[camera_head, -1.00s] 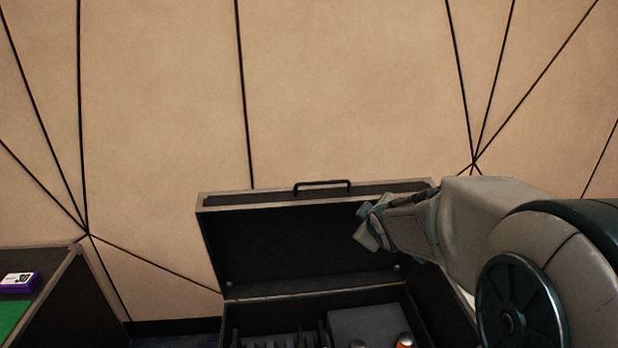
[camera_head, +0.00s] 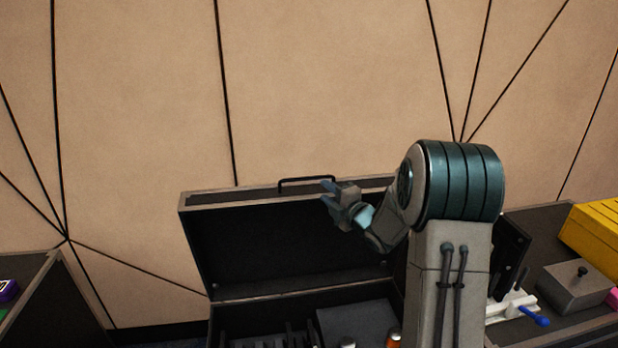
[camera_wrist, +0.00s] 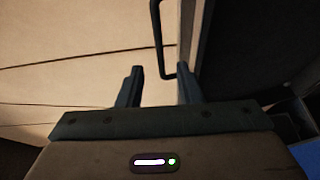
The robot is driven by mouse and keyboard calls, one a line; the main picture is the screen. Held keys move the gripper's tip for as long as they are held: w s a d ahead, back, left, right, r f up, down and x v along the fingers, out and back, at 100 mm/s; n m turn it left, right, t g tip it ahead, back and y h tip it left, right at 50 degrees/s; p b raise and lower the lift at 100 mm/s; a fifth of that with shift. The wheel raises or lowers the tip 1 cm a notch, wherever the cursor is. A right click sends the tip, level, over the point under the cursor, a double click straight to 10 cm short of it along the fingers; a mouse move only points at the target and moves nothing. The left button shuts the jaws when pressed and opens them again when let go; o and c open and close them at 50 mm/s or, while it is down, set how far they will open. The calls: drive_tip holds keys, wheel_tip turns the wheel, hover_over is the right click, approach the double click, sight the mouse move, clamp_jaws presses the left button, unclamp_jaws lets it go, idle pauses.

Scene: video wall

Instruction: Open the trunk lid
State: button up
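The black trunk's lid (camera_head: 290,240) stands raised, near upright, in the head view, with its dark inner face toward me. A black handle (camera_head: 308,181) is on its top edge; the handle also shows in the wrist view (camera_wrist: 158,40). My gripper (camera_head: 325,192) is in front of the lid's upper edge, just right of and below the handle. In the wrist view the two fingers (camera_wrist: 160,85) are apart with nothing gripped between them. The handle's near end lies ahead, close to the right finger. I cannot tell whether a finger touches the lid.
The trunk's lower box holds dark slots, a grey box (camera_head: 355,328) and an orange-topped item (camera_head: 394,339). At right, a table carries a yellow case (camera_head: 596,235) and a grey block (camera_head: 575,287). Another dark case (camera_head: 60,305) stands at left. A panelled wall (camera_head: 310,90) is behind.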

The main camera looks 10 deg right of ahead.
sight(309, 179)
drive_tip(key=p+x, duration=0.2)
drive_tip(key=x, duration=0.8)
drive_tip(key=shift+w, duration=0.1)
drive_tip(key=shift+f, duration=0.1)
clamp_jaws()
